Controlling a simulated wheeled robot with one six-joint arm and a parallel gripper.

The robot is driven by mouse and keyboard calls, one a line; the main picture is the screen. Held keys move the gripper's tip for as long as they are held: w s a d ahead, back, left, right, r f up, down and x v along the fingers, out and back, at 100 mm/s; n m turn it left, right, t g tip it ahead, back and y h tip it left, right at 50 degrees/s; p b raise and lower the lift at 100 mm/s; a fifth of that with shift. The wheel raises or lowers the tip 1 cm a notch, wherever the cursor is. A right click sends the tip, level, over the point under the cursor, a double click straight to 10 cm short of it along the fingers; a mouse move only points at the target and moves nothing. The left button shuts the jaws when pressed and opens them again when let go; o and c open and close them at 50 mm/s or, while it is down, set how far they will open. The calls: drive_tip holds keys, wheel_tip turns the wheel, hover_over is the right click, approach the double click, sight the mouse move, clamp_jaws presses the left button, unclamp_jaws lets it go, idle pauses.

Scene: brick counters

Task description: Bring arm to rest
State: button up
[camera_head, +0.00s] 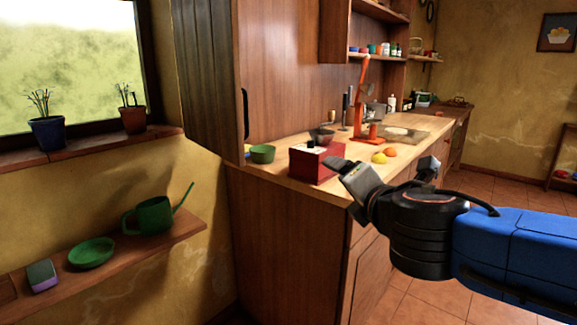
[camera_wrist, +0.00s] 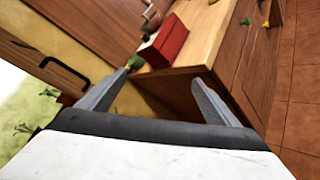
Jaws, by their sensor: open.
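My gripper (camera_head: 385,172) is at the end of my blue arm, in front of the counter's near edge in the head view. Its two fingers are spread apart with nothing between them. In the wrist view my gripper (camera_wrist: 158,88) is also open and empty, and it points toward the counter corner. The arm stretches in from the right side of the head view.
The wooden counter (camera_head: 290,150) bears a red box (camera_head: 312,164), a green bowl (camera_head: 262,154) and yellow fruit (camera_head: 379,157). A low shelf (camera_head: 120,252) on the left holds a green watering can (camera_head: 153,215) and plate (camera_head: 91,253).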

drive_tip(key=s+d+f+m+g+h, duration=0.3)
drive_tip(key=d+f+m, duration=0.4)
drive_tip(key=d+m, duration=0.15)
drive_tip(key=s+d+f+m+g+h, duration=0.2)
drive_tip(key=s+d+f+m+g, duration=0.15)
drive_tip(key=d+f+m, duration=0.45)
drive_tip(key=s+f+m+g+y, duration=0.2)
drive_tip(key=s+f+m+g, duration=0.2)
drive_tip(key=s+f+m, duration=0.4)
drive_tip(key=shift+s+m+y, duration=0.3)
drive_tip(key=shift+s+m, duration=1.05)
drive_tip(key=shift+s, duration=0.2)
drive_tip(key=shift+f, duration=0.1)
